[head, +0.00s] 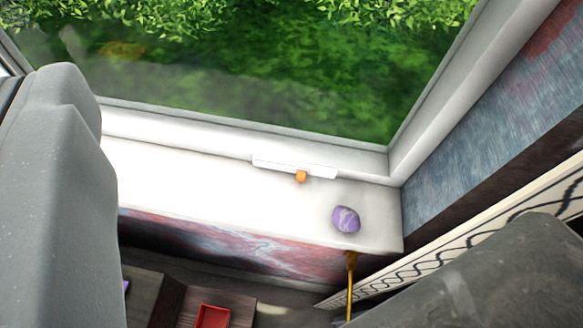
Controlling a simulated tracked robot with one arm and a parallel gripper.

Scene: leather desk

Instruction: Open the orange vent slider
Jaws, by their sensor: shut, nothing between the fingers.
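A small orange slider knob (301,176) sits on a thin white vent strip (270,163) at the back of the white window sill. The knob is right of the strip's middle, at its front edge. Nothing touches the knob. I cannot make out my gripper's fingertips in this view.
A purple stone-like object (346,219) lies on the sill (180,175), right of and in front of the knob. The window (270,80) rises behind. A patterned wall (490,120) bounds the right. A thin orange-brown rod (350,280) stands below the sill, near a red tray (213,317).

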